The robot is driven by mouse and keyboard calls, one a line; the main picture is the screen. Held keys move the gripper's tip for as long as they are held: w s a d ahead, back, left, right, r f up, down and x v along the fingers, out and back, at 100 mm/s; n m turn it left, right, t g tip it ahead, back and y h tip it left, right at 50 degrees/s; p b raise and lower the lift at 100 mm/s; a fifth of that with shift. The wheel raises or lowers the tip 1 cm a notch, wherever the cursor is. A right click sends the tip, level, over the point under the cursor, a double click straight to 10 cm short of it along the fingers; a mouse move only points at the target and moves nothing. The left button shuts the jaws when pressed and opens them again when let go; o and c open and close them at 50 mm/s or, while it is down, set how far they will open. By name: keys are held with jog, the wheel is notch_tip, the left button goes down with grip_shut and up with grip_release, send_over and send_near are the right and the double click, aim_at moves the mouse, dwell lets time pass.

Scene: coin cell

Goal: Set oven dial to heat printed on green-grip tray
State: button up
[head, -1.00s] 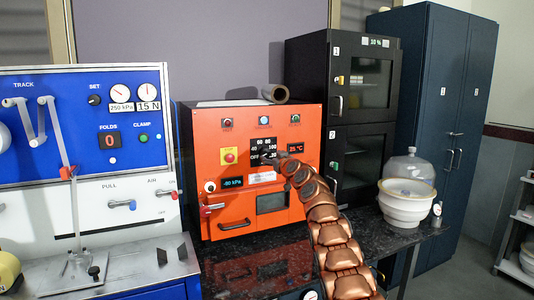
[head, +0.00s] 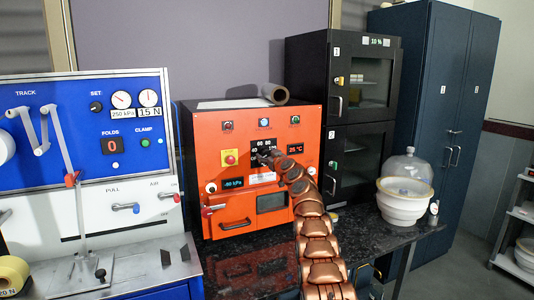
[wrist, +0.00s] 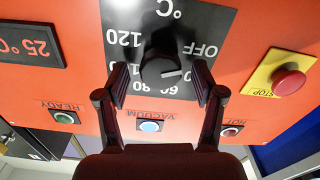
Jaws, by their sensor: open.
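The orange oven (head: 245,130) stands on a dark speckled bench. Its black dial (wrist: 160,68) sits on a black scale plate (wrist: 118,14), upside down in the wrist view, marked OFF, 60, 80 and 120 among others. The dial's white line points between OFF and 60, toward a mark hidden by a finger. My gripper (wrist: 161,72) is open, one finger on each side of the dial; contact cannot be told. In the head view my gripper (head: 266,158) partly covers the dial. No green-grip tray or printed heat can be made out.
The oven's red display (head: 294,148) reads 25 °C. A red stop button on yellow (wrist: 289,83) is beside the scale plate, with lamps above in the head view. A black two-door cabinet (head: 312,95) stands to the right, a blue press panel (head: 60,110) to the left.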

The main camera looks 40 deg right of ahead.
jog(key=shift+w+f, duration=0.1)
jog(key=shift+w, duration=0.15)
jog(key=c, duration=1.1)
